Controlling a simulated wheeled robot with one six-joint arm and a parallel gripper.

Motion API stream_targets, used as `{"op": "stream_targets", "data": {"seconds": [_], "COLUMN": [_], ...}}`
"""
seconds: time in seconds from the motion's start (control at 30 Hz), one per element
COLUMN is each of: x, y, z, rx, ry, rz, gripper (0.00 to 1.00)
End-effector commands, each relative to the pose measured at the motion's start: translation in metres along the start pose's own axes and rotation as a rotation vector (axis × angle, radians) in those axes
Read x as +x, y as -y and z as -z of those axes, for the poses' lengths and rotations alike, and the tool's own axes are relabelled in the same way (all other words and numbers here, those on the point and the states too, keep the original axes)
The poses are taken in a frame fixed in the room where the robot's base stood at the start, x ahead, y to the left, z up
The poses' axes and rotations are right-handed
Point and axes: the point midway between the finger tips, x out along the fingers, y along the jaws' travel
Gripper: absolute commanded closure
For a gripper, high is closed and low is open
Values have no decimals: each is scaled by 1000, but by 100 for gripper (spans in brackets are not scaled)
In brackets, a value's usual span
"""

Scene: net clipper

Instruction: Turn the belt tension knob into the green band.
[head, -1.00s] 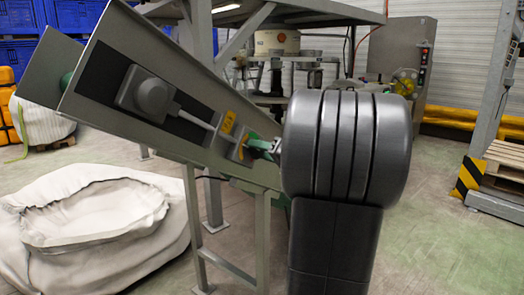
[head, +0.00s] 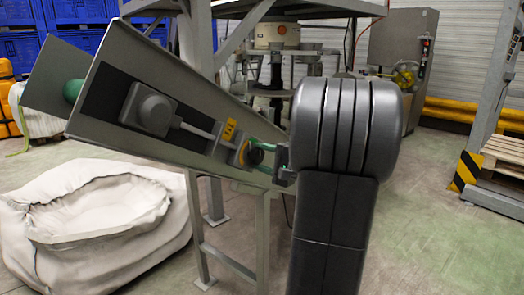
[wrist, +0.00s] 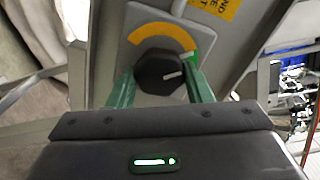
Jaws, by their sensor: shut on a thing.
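The belt tension knob (wrist: 158,82) is black and many-sided, with a white pointer line. In the wrist view the pointer points right and slightly up. A yellow arc runs over the knob's top, and the green band (wrist: 190,58) lies at its right end. The pointer appears close to the green band's lower end; a fingertip partly hides that spot, so I cannot tell if it lies inside. My gripper (wrist: 161,86) has a green finger on each side of the knob and is shut on it. In the head view the knob (head: 256,154) shows beside my gripper (head: 267,152).
The knob sits on a sloping grey metal frame (head: 150,60) with a grey box (head: 149,109) and a yellow label (head: 229,130). A big white sack (head: 90,225) stands on the floor at left. A striped post (head: 467,172) and pallet stand at right.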

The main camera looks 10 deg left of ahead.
Motion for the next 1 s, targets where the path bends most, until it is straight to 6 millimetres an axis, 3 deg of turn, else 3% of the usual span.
{"op": "stream_targets", "data": {"seconds": [0.5, 1.0], "x": [0, 0], "y": [2, -2], "z": [0, 0], "rx": [458, 661], "ry": [-1, -2], "rz": [-2, -1], "gripper": [77, 77]}}
